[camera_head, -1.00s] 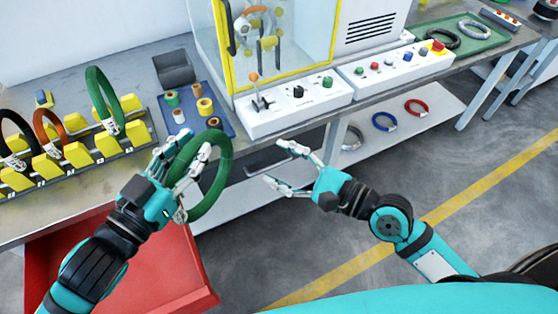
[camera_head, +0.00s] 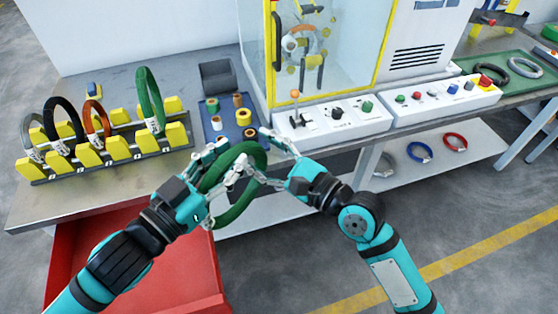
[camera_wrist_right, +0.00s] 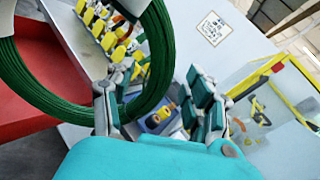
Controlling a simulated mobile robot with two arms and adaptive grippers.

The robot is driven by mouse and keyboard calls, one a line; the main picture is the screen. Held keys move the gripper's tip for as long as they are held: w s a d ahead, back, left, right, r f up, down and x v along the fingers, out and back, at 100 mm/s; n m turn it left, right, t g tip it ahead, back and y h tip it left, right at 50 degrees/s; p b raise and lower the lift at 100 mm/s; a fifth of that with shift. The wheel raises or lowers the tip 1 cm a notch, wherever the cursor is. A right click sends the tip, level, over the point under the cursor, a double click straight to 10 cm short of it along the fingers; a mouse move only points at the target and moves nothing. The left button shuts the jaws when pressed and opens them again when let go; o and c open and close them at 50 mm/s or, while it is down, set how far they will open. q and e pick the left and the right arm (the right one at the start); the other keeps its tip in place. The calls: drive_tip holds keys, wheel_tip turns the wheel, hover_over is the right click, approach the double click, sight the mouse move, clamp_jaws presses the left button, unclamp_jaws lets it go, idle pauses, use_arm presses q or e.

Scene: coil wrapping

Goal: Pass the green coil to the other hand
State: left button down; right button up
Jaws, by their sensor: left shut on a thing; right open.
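The green coil (camera_head: 232,211) is held upright in front of the bench by my left gripper (camera_head: 226,160), which is shut on it. My right gripper (camera_head: 262,158) is open, and its fingers reach to the right side of the coil. In the right wrist view the coil (camera_wrist_right: 84,118) fills the left part, and its lower right rim passes close to the left finger of my right gripper (camera_wrist_right: 160,112). I cannot tell whether that finger touches it. A second green coil (camera_head: 149,98) stands in the yellow-block rack.
The rack (camera_head: 105,153) also holds black, orange and grey coils. A blue tray of spools (camera_head: 217,121) and a control box (camera_head: 330,119) lie behind the grippers. A red drawer (camera_head: 150,270) is below. Blue and red coils (camera_head: 418,152) lie on the lower shelf.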

use_arm(q)
drive_tip(key=shift+r, duration=0.1)
use_arm(e)
drive_tip(key=shift+w+a, duration=0.2)
drive_tip(key=shift+a, duration=0.1)
drive_tip(key=shift+c, duration=0.4)
clamp_jaws()
use_arm(q)
drive_tip(key=c, duration=1)
unclamp_jaws()
use_arm(e)
drive_tip(key=shift+r, duration=0.15)
